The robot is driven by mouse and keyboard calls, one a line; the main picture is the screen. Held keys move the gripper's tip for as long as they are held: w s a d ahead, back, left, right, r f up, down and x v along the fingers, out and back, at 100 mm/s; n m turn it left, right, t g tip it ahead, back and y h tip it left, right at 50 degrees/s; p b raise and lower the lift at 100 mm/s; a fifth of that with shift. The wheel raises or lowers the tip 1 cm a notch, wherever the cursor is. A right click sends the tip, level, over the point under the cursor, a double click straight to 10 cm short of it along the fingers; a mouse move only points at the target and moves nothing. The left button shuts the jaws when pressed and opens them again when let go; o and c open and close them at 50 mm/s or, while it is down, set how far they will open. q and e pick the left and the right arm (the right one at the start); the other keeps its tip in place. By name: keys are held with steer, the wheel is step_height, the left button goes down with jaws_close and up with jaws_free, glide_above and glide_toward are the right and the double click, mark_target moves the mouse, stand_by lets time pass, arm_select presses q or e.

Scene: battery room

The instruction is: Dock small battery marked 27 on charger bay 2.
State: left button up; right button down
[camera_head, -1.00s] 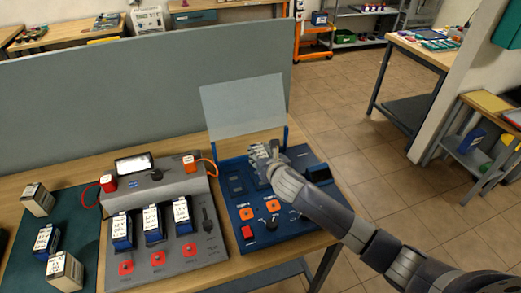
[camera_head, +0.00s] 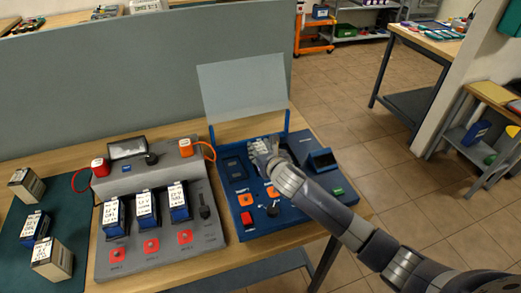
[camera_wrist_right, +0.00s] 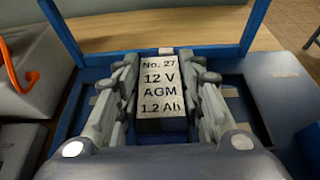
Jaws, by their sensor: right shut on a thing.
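My right gripper (camera_head: 264,152) is shut on the small battery marked 27 (camera_wrist_right: 162,88), over the blue tester-like unit (camera_head: 262,226). The battery's light label faces up in the right wrist view and reads No. 27, 12 V, AGM, 1.2 Ah. The fingers hide its sides, so I cannot tell whether it rests in the unit. The grey charger (camera_head: 150,182) stands to the left. Blue batteries with white labels sit in its left bay (camera_head: 114,220), middle bay (camera_head: 147,210) and right bay (camera_head: 179,203). Bay markings are too small to read. My left gripper is not in view.
The blue unit's clear lid (camera_head: 243,86) stands open behind my gripper. A green mat (camera_head: 12,262) at the left holds a blue battery (camera_head: 35,228) and two beige ones (camera_head: 26,185) (camera_head: 52,258). A grey partition (camera_head: 120,70) rises behind the table.

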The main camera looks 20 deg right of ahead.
steer(key=shift+r, duration=0.15)
stand_by(0.5)
steer(key=shift+p, duration=0.45)
steer(key=shift+p, duration=0.35)
stand_by(0.4)
steer(key=shift+f+b, duration=0.4)
steer(key=shift+f, duration=0.15)
stand_by(0.4)
